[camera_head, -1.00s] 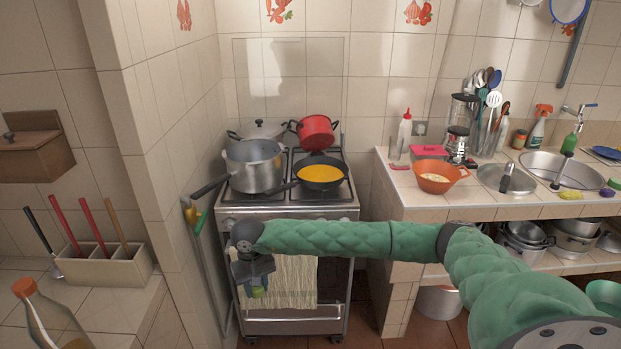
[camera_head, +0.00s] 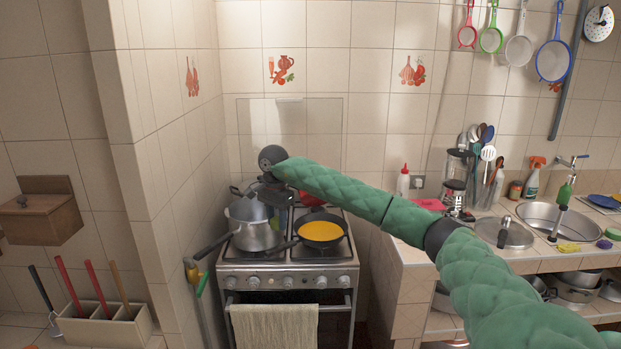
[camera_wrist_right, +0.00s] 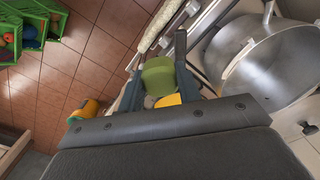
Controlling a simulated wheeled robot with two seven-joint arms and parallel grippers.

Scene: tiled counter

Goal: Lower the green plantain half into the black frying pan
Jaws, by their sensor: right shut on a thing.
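The black frying pan (camera_head: 344,240) sits on the front right of the stove and holds a flat yellow-orange layer. My right gripper (camera_head: 277,204) is above the stove, up and left of the pan in the head view, nearer the grey pot. In the right wrist view, my right gripper (camera_wrist_right: 157,82) is shut on the green plantain half (camera_wrist_right: 158,74), gripped between its two fingers. A yellow patch shows just below the green part. In the head view I cannot make out the plantain. My left gripper is not in view.
A grey metal pot (camera_head: 256,232) stands left of the pan and shows large in the wrist view (camera_wrist_right: 270,62). A red pot (camera_head: 311,207) is behind, partly hidden by my arm. A tiled wall stands close on the left. A towel (camera_head: 274,326) hangs in front of the oven.

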